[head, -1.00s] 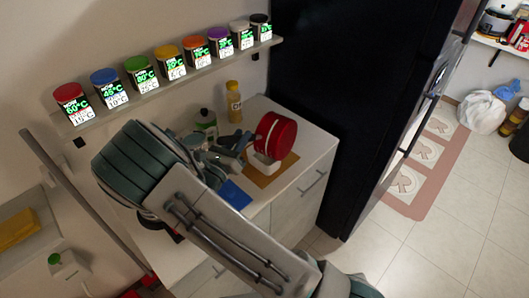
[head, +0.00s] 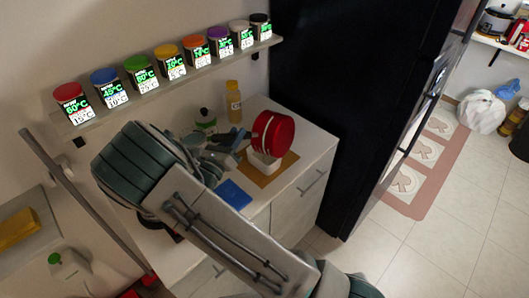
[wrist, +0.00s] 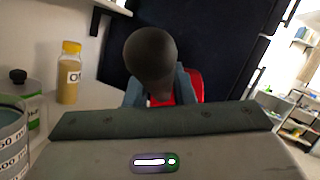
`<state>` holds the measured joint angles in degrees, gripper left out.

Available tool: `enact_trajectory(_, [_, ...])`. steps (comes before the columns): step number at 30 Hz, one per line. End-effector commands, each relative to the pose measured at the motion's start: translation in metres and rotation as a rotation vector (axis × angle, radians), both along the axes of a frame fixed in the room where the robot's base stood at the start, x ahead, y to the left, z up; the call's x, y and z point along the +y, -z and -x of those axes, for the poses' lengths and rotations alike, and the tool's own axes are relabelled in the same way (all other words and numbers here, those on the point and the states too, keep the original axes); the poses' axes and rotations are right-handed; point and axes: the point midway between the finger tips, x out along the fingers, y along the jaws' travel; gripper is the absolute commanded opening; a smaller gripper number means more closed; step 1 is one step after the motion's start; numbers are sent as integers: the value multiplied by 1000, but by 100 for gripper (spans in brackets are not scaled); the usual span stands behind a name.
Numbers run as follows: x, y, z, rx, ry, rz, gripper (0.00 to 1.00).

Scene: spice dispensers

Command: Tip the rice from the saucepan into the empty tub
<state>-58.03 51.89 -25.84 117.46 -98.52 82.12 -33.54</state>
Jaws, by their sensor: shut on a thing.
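The red saucepan (head: 276,137) is tipped steeply on its side above the white tub (head: 263,163), its outer base facing the head camera. The tub stands on a brown mat on the counter; the pan covers part of its top. My gripper (head: 238,146) is shut on the saucepan's handle, left of the pan. In the wrist view the dark handle end (wrist: 150,58) rises between the fingers, with red pan (wrist: 190,86) behind. No rice shows, and the insides of the pan and tub are hidden.
A yellow bottle (head: 234,103) and a green-labelled jar (head: 205,120) stand behind my gripper. A blue item (head: 234,194) lies at the counter's front. A shelf of several spice dispensers (head: 168,63) runs above. The dark fridge (head: 330,90) stands close on the right.

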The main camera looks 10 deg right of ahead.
Motion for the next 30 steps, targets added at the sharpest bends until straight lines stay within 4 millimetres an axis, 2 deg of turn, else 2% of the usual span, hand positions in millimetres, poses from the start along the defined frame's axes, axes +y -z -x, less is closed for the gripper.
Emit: enact_trajectory(30, [12, 2, -12, 73, 1, 85, 0])
